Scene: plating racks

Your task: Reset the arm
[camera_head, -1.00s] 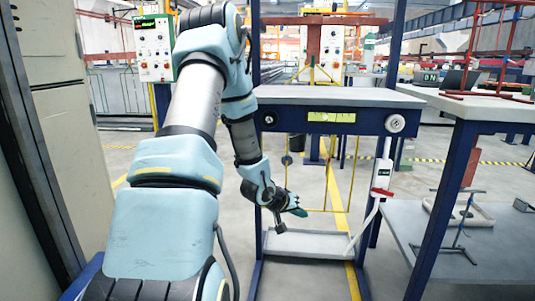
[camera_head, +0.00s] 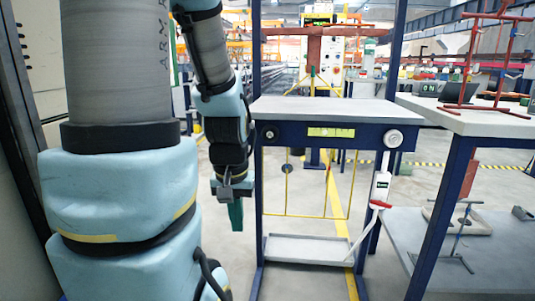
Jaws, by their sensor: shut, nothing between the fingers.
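My gripper (camera_head: 236,212) hangs at the end of my bent arm, left of the workstation frame. Its teal fingers point down and are shut with nothing held. My upper arm fills the left of the view, and the forearm folds down at the top centre-left. The gripper is apart from the bench.
A blue-framed bench (camera_head: 340,108) with a bare grey top stands ahead, with a grey tray (camera_head: 310,250) low inside its frame. A side table (camera_head: 470,122) at right carries a red rack (camera_head: 490,60). A grey cabinet stands at far left.

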